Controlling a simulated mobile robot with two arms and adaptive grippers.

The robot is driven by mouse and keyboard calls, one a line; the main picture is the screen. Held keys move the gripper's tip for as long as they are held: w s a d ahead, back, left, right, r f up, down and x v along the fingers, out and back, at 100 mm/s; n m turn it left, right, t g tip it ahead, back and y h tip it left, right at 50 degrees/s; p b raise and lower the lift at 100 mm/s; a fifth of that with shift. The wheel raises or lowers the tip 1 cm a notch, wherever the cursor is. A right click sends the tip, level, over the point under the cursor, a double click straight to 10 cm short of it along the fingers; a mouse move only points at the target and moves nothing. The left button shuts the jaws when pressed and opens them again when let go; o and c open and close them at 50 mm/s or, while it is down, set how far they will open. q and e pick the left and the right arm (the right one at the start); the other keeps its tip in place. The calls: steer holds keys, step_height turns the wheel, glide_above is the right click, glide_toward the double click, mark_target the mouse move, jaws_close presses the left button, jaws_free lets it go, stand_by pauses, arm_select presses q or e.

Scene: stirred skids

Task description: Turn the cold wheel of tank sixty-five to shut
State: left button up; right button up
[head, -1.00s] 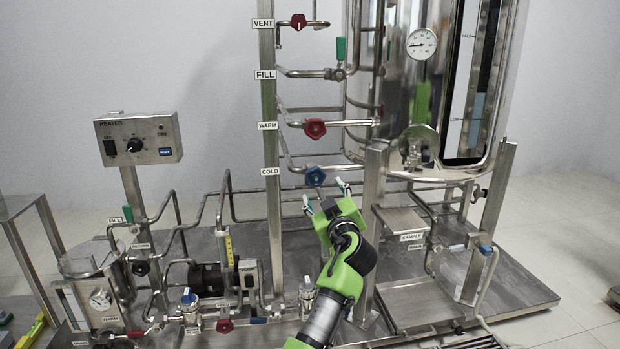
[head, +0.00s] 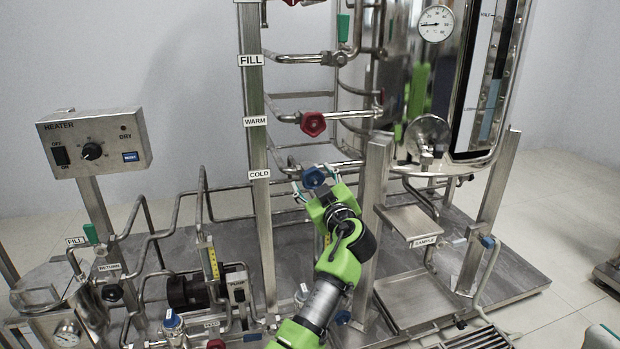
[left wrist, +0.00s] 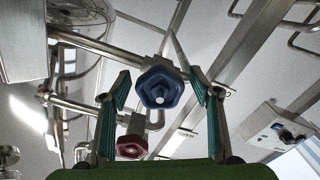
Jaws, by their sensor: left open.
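The blue cold wheel (head: 314,177) sits on the pipe beside the post label COLD (head: 259,174). My left gripper (head: 316,188) is open at the wheel, with one finger on each side of it in the head view. In the left wrist view the blue wheel (left wrist: 159,88) shows between the two open fingers (left wrist: 160,95), with a gap on both sides. I cannot tell how far the fingertips reach past it. The tank (head: 425,75) stands behind to the right; I see no tank number. My right gripper is not in view.
The red warm wheel (head: 313,124) is just above the blue one; it also shows in the left wrist view (left wrist: 131,146). A steel post (head: 374,190) stands close to the right of my arm. A heater box (head: 95,143) is at the left.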

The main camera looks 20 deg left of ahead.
arm_select(q)
steer(key=c, duration=1.1)
